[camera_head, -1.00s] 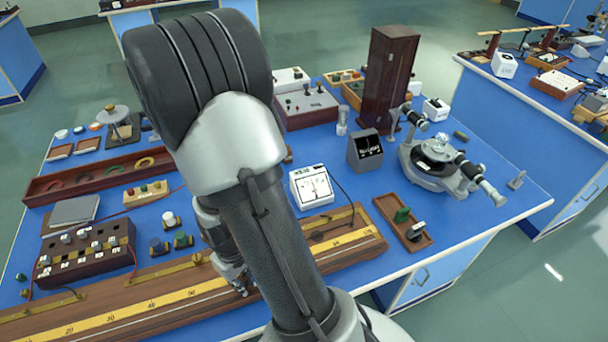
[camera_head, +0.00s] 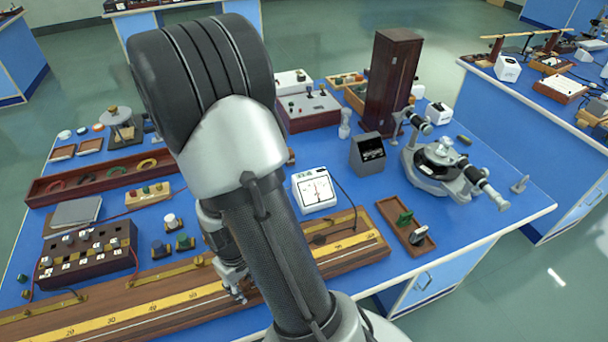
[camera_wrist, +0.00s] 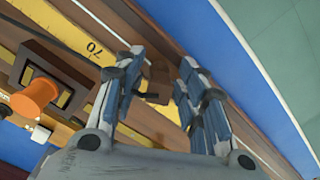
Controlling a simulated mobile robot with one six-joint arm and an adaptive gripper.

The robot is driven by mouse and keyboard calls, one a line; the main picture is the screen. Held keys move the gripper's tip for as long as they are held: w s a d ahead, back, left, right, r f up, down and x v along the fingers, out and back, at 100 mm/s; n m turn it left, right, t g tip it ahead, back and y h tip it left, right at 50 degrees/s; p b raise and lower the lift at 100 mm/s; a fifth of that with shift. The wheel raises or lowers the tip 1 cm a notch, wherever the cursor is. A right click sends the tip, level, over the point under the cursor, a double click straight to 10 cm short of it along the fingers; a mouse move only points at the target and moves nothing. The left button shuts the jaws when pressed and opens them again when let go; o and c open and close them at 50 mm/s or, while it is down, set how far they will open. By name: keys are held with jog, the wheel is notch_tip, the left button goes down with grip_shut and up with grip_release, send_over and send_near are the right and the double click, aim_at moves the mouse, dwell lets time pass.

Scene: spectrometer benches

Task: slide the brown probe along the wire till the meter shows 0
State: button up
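The wooden wire board (camera_head: 372,250) with its yellow scale (camera_head: 110,318) runs along the near side of the bench. A thin pale line beside the scale looks like the wire. My gripper (camera_head: 237,292) is low over the board, partly behind my arm. In the wrist view my gripper (camera_wrist: 160,65) is open, a finger on each side of a small brown block (camera_wrist: 160,73), probably the probe. I cannot tell whether the fingers touch it. The scale mark 70 shows to its left. The white meter (camera_head: 314,190) stands behind the board; its needle looks near upright, its reading too small to tell.
In the wrist view a dark block with an orange knob (camera_wrist: 36,99) sits at the left, near the scale. A wooden tray (camera_head: 405,228) lies right of the board. A dark box of plugs (camera_head: 85,255) stands behind the board's left part.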

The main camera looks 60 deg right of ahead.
jog(key=shift+w+r, duration=0.1)
jog(key=shift+r, duration=0.1)
jog(key=shift+r, duration=0.3)
notch_tip(320, 180, up, 11)
dwell(0.3)
jog(key=shift+r, duration=0.15)
